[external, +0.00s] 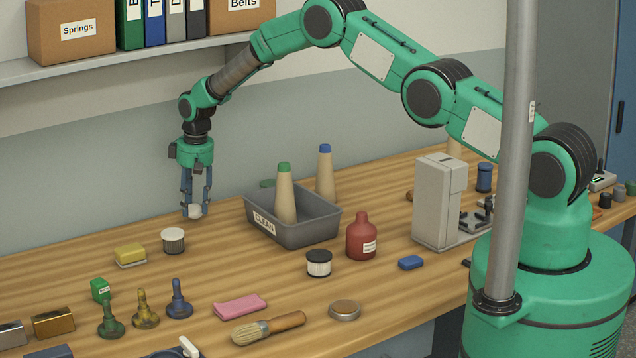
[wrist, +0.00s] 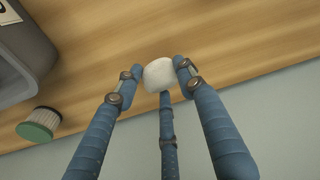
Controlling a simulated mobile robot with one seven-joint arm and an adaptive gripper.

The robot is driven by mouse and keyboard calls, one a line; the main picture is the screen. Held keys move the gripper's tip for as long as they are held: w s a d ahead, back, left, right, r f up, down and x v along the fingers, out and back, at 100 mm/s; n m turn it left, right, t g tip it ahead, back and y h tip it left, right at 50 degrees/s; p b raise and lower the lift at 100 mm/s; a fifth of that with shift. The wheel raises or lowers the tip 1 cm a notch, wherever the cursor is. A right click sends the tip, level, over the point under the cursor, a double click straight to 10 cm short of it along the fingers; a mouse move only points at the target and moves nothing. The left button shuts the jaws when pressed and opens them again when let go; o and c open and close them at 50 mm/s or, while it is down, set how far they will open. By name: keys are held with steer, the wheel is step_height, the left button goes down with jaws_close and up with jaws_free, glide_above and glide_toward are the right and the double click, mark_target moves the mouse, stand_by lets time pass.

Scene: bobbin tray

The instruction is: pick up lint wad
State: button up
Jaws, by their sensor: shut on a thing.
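The lint wad (external: 195,211) is a small whitish lump between the fingertips of my gripper (external: 195,207), at the back left of the bench. In the wrist view the lint wad (wrist: 158,74) sits between the blue fingers of my gripper (wrist: 156,76), with a finger on each side and a third below it. The gripper is shut on it. The gripper points down, left of the grey tray. I cannot tell whether the wad touches the bench or is just above it.
The grey CLEAN tray (external: 310,238) holds a cone with a green top (external: 285,195). A white, dark-rimmed filter (external: 173,240) and a yellow sponge (external: 130,255) stand in front of my gripper. The shelf (external: 110,62) hangs behind the arm. Bench left of the gripper is clear.

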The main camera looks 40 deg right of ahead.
steer(key=shift+r, duration=0.6)
steer(key=shift+s+r, duration=0.15)
steer(key=shift+s, duration=0.05)
steer(key=s+d, duration=0.1)
steer(key=s, duration=0.4)
steer(key=s+d+r, duration=0.1)
steer(key=s+d, duration=0.1)
steer(key=s, duration=0.3)
steer(key=s+d+b, duration=0.1)
steer(key=s, duration=0.4)
steer(key=shift+d+r, duration=0.2)
